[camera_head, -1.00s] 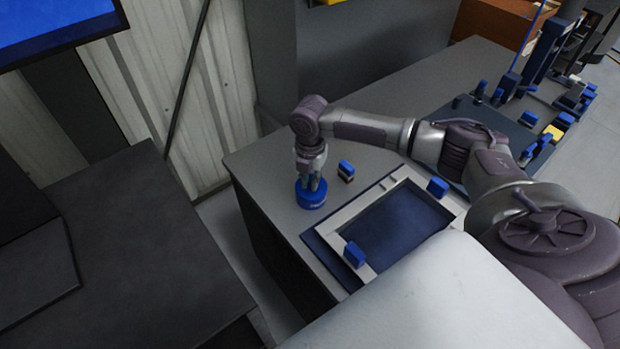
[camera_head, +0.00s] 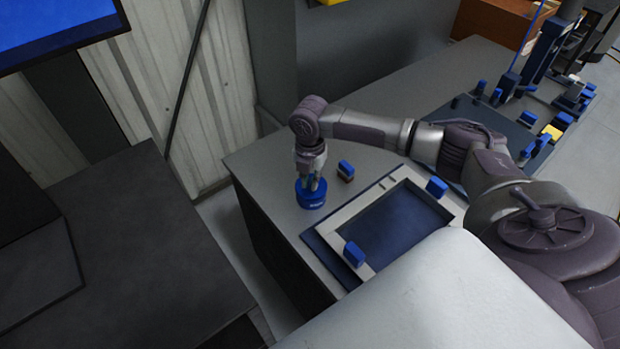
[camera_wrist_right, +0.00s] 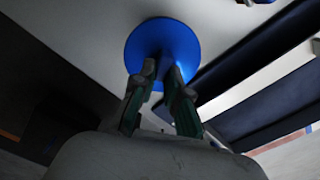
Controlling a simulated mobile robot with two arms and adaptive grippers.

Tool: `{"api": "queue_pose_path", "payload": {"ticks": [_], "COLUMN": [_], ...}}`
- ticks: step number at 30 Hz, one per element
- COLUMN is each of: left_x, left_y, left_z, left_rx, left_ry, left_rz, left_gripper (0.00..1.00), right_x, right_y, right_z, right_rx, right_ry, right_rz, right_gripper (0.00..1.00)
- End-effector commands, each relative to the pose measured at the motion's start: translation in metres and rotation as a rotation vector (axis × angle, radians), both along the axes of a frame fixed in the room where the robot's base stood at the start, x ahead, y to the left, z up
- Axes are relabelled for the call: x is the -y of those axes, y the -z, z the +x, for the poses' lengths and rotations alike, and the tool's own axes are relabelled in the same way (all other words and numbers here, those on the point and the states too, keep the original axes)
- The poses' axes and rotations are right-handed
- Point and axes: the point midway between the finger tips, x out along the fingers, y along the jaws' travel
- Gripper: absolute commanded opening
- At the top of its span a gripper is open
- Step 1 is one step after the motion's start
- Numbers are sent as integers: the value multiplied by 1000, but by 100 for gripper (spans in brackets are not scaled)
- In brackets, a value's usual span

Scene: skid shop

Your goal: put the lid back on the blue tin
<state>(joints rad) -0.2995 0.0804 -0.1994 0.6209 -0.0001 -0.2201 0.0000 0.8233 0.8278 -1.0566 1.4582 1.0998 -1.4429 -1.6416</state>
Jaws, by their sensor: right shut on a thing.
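The blue tin (camera_head: 311,200) stands upright near the left end of the grey workbench, with pale lettering on its side. My right gripper (camera_head: 312,184) points down onto it from above. In the right wrist view, a round blue lid (camera_wrist_right: 160,38) fills the space beyond the fingers, and my right gripper (camera_wrist_right: 163,70) has its fingertips close together over the lid's near part. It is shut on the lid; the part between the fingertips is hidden. The lid appears to be at the top of the tin, but I cannot tell whether it is fully seated. My left gripper is not in view.
A small blue-topped block (camera_head: 345,170) stands close to the right of the tin. A grey frame (camera_head: 395,184) with a dark blue inside and blue blocks lies nearer. A dark mat (camera_head: 475,120) with several blue parts lies farther right. The bench's left edge is close to the tin.

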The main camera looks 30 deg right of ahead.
Motion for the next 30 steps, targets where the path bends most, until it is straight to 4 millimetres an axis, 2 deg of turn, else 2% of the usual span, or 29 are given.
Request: {"api": "queue_pose_path", "payload": {"ticks": [30], "left_x": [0], "left_y": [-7], "left_z": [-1], "left_rx": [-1], "left_ry": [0], "left_rz": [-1], "left_gripper": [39], "right_x": [-1], "right_y": [3], "right_z": [0], "right_rx": [-1], "right_ry": [0], "right_rz": [1], "right_gripper": [0]}}
